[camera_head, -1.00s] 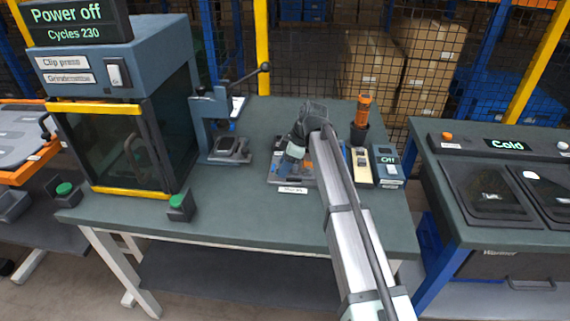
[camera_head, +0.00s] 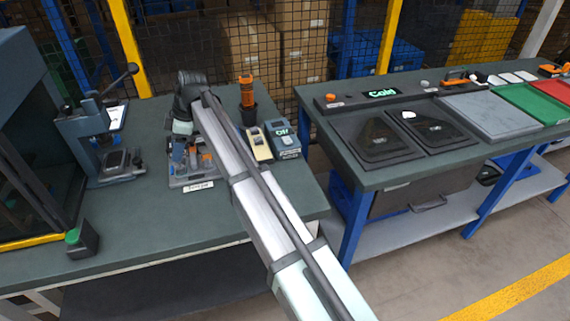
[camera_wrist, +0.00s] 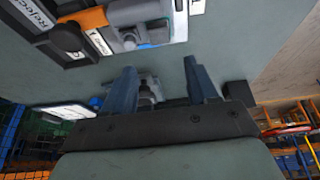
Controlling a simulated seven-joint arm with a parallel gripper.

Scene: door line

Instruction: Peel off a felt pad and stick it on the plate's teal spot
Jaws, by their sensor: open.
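My gripper (camera_head: 182,127) is above the teal-grey bench, near the back left edge of a tool tray (camera_head: 178,182). I cannot make out a felt pad or a plate with a teal spot in either view. On the right-hand bench, small white pieces (camera_head: 495,79) lie at the back and a flat grey panel (camera_head: 485,115) lies in front, but I cannot tell what they are.
A lever press (camera_head: 95,125) stands left of the tray. A dark cup (camera_head: 248,116) with an orange-handled tool stands to its right, beside small boxes (camera_head: 285,142).

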